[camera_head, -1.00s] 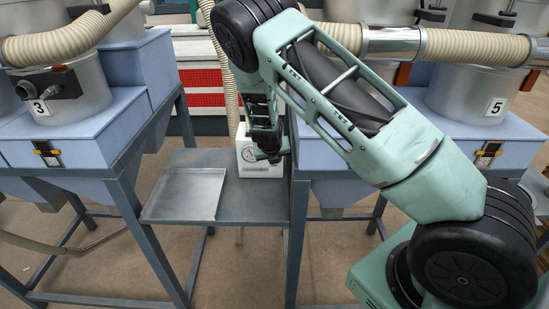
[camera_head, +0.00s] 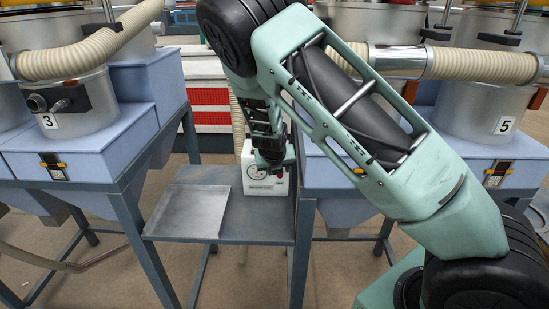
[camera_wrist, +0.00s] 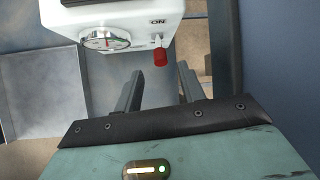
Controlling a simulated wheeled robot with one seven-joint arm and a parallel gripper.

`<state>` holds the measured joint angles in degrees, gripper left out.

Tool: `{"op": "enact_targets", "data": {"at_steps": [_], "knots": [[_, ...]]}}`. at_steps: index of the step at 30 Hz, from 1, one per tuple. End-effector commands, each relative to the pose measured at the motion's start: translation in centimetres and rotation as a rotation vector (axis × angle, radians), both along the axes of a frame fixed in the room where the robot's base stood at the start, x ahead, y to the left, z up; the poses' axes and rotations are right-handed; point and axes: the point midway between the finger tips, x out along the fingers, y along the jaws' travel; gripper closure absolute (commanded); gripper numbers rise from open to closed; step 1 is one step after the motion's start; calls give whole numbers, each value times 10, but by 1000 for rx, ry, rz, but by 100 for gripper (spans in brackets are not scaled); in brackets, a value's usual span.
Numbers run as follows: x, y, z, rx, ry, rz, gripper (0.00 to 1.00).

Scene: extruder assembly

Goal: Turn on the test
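The test device is a white box (camera_head: 266,181) with a round dial, standing on the small grey metal table.
A shallow grey tray (camera_head: 195,212) lies on the table left of the box. Blue hopper units marked 3 (camera_head: 80,140) and 5 (camera_head: 480,155) flank the table. A grey table leg (camera_head: 300,250) stands close on the right.

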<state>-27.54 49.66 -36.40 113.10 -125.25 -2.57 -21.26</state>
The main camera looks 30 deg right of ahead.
Motion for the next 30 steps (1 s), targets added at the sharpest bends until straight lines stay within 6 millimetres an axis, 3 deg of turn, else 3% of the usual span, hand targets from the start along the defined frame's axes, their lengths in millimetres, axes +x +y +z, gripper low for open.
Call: {"op": "enact_targets", "data": {"at_steps": [15,21,30], "knots": [[-35,35,78,-2,1,4,60],[-41,41,91,0,0,1,60],[-43,42,94,-1,1,0,60]]}}
